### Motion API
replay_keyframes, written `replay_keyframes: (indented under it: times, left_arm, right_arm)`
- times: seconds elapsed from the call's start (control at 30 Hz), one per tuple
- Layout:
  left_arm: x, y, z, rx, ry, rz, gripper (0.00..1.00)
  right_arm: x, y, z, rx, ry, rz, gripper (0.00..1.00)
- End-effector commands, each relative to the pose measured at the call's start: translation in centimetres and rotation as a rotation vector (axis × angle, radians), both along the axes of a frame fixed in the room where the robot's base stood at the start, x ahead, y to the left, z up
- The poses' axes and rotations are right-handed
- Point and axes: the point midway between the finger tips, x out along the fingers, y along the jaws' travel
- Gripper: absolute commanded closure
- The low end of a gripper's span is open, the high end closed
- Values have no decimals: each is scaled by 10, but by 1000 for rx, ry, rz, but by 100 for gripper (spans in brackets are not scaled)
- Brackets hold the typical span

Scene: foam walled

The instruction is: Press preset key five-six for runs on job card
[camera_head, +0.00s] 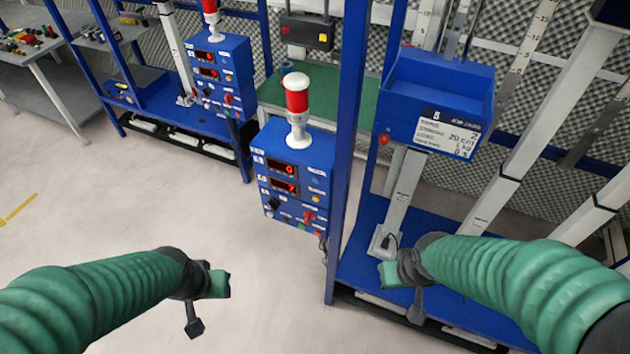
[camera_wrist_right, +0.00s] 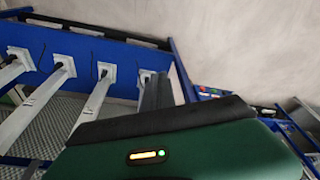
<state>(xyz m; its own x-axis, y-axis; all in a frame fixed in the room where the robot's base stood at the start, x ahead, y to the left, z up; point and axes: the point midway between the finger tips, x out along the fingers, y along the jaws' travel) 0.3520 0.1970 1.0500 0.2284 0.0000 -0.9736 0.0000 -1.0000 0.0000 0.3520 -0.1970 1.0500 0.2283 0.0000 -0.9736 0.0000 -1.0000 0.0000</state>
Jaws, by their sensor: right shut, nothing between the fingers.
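The blue control box (camera_head: 292,178) stands at the centre in the head view, with two red digit displays and small knobs and keys on its front. Its key labels are too small to read. The white job card (camera_head: 448,133) is on a blue bin at the upper right; a line like "20 cm" shows, but the rest is hard to read. My right gripper (camera_head: 392,277) is shut and empty, below and right of the box, apart from it. Its dark fingers also show in the right wrist view (camera_wrist_right: 157,92). My left gripper (camera_head: 213,290) hangs over the floor, left of and below the box; its jaw opening is unclear.
A red-and-white signal lamp (camera_head: 297,100) stands on the box. A blue post (camera_head: 347,150) rises just right of it, between the box and the rack with white columns (camera_head: 403,200). A similar blue box (camera_head: 222,75) stands further back left. The pale floor (camera_head: 140,195) is clear.

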Motion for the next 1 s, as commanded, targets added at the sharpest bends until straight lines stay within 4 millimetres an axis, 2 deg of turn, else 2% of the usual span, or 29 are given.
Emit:
replay_keyframes:
  times: [0.47, 0.57, 0.67, 0.77, 0.87, 1.0]
  left_arm:
    - [0, 0, 0, 0, 0, 0, 64]
    - [0, 0, -3, 0, 0, 0, 64]
    - [0, 0, -12, 0, 0, 0, 64]
    - [0, 0, -25, 0, 0, 0, 64]
    - [0, 0, -40, 0, 0, 0, 64]
    - [0, 0, -63, 0, 0, 0, 64]
  right_arm:
    - [0, 0, 0, 0, -1, 0, 100]
    - [6, 3, -4, -3, -22, 25, 100]
    - [27, 15, -15, -12, -95, 106, 100]
    - [61, 37, -29, -33, -230, 248, 100]
    - [98, 69, -39, -72, -407, 412, 100]
    - [144, 122, -43, -161, -698, 635, 100]
